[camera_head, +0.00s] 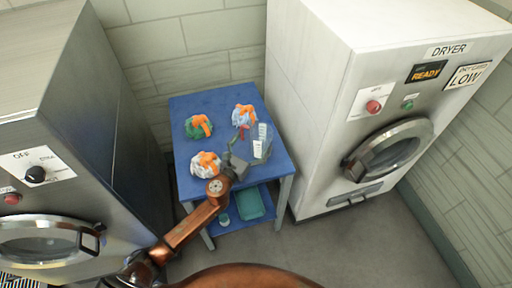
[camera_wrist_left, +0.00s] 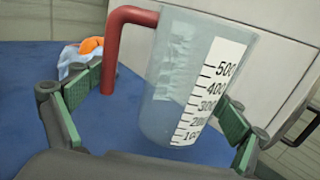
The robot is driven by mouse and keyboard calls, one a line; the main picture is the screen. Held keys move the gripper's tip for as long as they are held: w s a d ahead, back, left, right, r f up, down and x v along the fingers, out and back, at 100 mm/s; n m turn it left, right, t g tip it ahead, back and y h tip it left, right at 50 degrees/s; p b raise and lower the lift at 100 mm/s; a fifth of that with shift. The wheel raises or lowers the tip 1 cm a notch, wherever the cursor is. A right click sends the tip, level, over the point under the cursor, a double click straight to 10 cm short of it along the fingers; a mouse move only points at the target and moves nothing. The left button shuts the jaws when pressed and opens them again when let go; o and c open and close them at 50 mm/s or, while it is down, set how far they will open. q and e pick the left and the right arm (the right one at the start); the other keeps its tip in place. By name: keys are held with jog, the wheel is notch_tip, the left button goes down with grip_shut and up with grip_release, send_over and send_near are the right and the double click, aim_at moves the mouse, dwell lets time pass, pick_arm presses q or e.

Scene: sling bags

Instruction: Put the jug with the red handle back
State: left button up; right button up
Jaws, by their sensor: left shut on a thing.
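The clear jug with the red handle (camera_wrist_left: 195,75) has a white measuring scale. It fills the middle of the left wrist view, with its handle (camera_wrist_left: 120,55) on the left side. In the head view the jug (camera_head: 262,141) is at the right part of the blue table's top (camera_head: 215,105). My left gripper (camera_head: 240,158) is shut on the jug, with green pads (camera_wrist_left: 165,105) on either side of it. I cannot tell whether the jug's base touches the table. My right gripper is not in view.
Several sling bags with orange straps share the tabletop: a green one (camera_head: 198,127), a blue one (camera_head: 242,115) and a white one (camera_head: 205,165). A teal tray (camera_head: 249,203) is on the lower shelf. A dryer (camera_head: 330,90) stands close right, another machine (camera_head: 70,130) left.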

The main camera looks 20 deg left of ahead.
pick_arm(q)
jog(key=shift+w+f, duration=0.15)
jog(key=shift+f, duration=0.1)
jog(key=f+b, duration=0.2)
jog(key=f, duration=0.1)
jog(key=shift+w+f+b, duration=0.25)
jog(key=shift+f+b, duration=0.15)
jog(key=shift+r, duration=0.2)
jog(key=shift+f, duration=0.25)
jog(key=o, duration=1.1)
jog(key=shift+r, duration=0.1)
